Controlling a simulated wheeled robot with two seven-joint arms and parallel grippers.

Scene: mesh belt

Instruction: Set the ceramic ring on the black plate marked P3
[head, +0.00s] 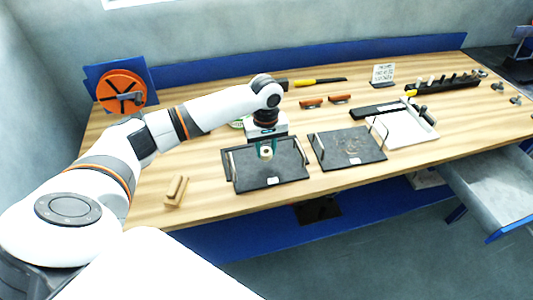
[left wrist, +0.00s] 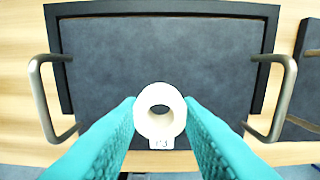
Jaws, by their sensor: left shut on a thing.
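The white ceramic ring (left wrist: 160,112) is between the teal fingers of my left gripper (left wrist: 162,115), which is shut on it. In the head view the ring (head: 266,153) shows as a small pale spot below my left gripper (head: 267,150). The black plate (left wrist: 160,50) with metal side handles lies beneath, its label reading P3 (left wrist: 160,143) just below the ring in the picture. In the head view this plate (head: 290,171) is the left of two black plates. Whether the ring touches the plate I cannot tell. My right gripper is not in view.
A second black plate (head: 365,150) lies close on the right. A white tray (head: 405,130), a black rack (head: 445,86) and several small tools stand farther right and back. A wooden block (head: 176,190) lies at the left front. An orange reel (head: 121,91) stands at the back left.

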